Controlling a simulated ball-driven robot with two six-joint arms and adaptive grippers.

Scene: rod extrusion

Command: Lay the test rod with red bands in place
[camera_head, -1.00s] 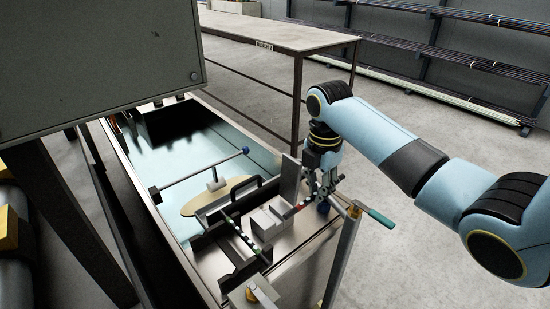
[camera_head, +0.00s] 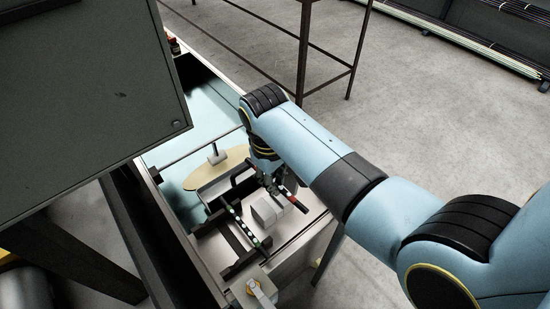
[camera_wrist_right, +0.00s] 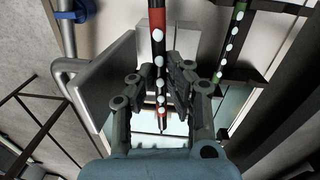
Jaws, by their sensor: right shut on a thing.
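The test rod with red bands is black with white spots. In the right wrist view the rod (camera_wrist_right: 158,45) runs lengthwise between the fingers of my right gripper (camera_wrist_right: 160,75), which is shut on it. In the head view my right gripper (camera_head: 274,187) is above the bench end, beside pale stepped blocks (camera_head: 265,210), and a red band of the rod (camera_head: 285,192) shows. The fingers are partly hidden by my arm. A second rod, with green bands (camera_head: 238,224), lies across dark rails left of the blocks. My left gripper is not in view.
A grey plate (camera_wrist_right: 105,80) stands close to my right fingers in the right wrist view. A tank with pale blue inside (camera_head: 205,95) lies behind the rails. A large grey box (camera_head: 80,80) overhangs at left. The floor at right is open.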

